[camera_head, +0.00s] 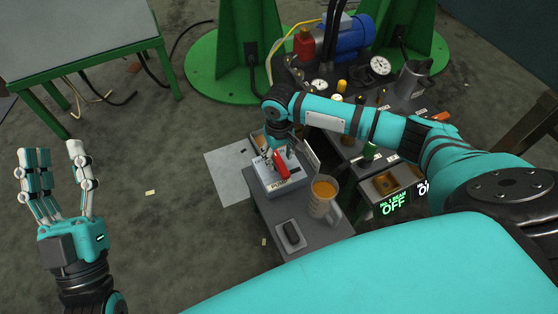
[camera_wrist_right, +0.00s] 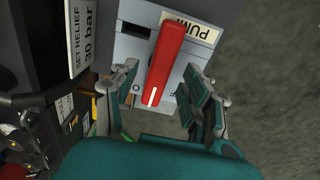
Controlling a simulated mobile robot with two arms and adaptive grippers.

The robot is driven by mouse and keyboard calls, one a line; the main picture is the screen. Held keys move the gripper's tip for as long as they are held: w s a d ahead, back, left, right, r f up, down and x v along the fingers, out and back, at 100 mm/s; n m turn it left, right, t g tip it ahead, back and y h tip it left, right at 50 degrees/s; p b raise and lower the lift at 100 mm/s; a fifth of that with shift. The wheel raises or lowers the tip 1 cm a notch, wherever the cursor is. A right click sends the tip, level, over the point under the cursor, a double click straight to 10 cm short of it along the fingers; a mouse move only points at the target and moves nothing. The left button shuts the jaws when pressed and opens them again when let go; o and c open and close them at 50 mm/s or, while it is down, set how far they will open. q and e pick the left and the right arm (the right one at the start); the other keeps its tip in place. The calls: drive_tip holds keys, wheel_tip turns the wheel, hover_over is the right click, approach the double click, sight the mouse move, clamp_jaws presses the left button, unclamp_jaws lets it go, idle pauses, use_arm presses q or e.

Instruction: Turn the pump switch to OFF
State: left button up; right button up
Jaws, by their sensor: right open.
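The pump switch is a light grey box (camera_head: 266,181) with a PUMP label and a red lever (camera_head: 282,165) on top. In the right wrist view the lever (camera_wrist_right: 168,50) lies slightly tilted, its white-lined end pointing down. An O shows left of that end and an F right of it; the lever covers the lettering between. My right gripper (camera_head: 275,151) is over the box. Its fingers (camera_wrist_right: 160,75) are open on both sides of the lever, with gaps visible. My left gripper (camera_head: 57,155) is open and empty at the far left, away from the switch.
A glass mug of orange drink (camera_head: 323,193) and a dark device on a tray (camera_head: 290,234) stand near the switch on the grey bench. A panel with gauges (camera_head: 379,66) and a blue motor (camera_head: 346,36) lies behind. A lit sign (camera_head: 393,205) reads OFF.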

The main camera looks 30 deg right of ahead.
use_arm(q)
drive_tip(key=shift+s+a+r+t+h, duration=0.1)
drive_tip(key=shift+s+r+t+h, duration=0.3)
drive_tip(key=shift+s+r+t, duration=0.6)
use_arm(e)
drive_tip(key=shift+f, duration=0.85)
use_arm(q)
drive_tip(key=shift+r, duration=0.15)
use_arm(e)
clamp_jaws()
